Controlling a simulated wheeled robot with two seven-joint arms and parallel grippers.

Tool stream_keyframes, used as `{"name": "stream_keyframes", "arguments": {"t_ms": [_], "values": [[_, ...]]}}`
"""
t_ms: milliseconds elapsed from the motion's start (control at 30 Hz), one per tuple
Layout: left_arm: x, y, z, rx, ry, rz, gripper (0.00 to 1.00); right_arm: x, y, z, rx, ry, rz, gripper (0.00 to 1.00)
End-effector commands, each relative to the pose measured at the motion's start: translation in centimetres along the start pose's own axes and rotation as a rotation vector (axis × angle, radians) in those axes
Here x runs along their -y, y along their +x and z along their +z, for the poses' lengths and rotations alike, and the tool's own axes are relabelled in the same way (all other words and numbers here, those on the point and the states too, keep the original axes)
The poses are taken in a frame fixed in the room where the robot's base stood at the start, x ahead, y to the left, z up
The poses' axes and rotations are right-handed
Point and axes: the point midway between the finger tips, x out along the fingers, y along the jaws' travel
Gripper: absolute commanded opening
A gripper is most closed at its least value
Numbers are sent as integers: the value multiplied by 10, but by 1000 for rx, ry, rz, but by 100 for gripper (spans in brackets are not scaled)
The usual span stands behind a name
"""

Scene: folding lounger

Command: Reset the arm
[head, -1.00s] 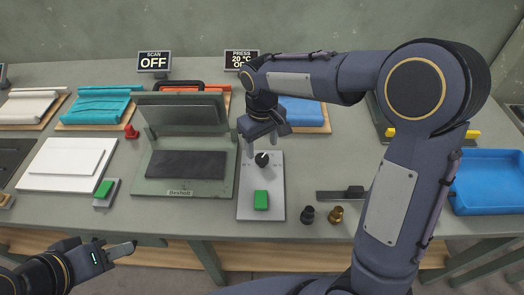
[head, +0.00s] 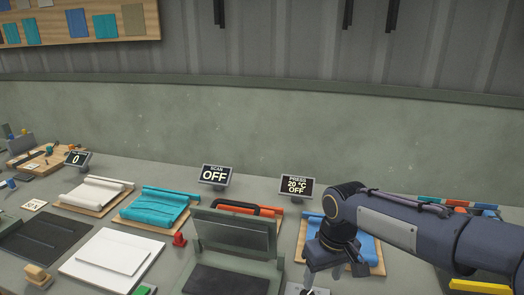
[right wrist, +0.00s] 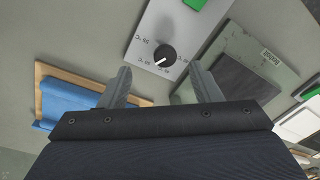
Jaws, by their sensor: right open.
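My right gripper (right wrist: 163,78) is open and empty. Its two grey fingers are spread, with the black dial knob (right wrist: 165,55) just beyond the gap between their tips in the right wrist view. The knob sits on a pale control plate (right wrist: 193,35) with marks around it, and its white pointer shows. In the head view my right gripper (head: 318,284) is at the bottom edge, its fingertips partly cut off. My left gripper is out of view.
The press (head: 238,240) stands open left of my right gripper. Small screens read "SCAN OFF" (head: 214,176) and "PRESS 20 °C OFF" (head: 298,187). A blue fabric roll (right wrist: 63,103) on a wooden board lies close by. White boards (head: 112,258) lie farther left.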

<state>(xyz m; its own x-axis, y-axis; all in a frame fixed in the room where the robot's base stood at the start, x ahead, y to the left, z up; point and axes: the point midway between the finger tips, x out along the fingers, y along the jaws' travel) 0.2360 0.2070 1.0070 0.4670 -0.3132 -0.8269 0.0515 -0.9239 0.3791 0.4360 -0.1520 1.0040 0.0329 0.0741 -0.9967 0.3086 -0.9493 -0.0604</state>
Motion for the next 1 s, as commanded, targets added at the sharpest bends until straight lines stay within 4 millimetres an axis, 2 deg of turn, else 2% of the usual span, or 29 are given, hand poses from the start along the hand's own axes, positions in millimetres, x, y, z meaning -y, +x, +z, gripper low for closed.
{"name": "stream_keyframes", "arguments": {"t_ms": [100, 233, 400, 500, 700, 1000], "values": [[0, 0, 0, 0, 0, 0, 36, -14, -22, 47, -91, 91, -70, 58], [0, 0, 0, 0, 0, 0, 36, -17, -34, 100, -199, 192, -137, 58], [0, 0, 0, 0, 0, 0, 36, -8, -33, 160, -340, 314, -192, 58], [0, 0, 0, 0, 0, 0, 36, 0, -27, 184, -406, 370, -208, 58], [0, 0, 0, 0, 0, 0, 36, 10, -15, 204, -479, 431, -219, 58], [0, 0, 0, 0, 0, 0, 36, 12, -14, 207, -486, 438, -221, 58]]}}
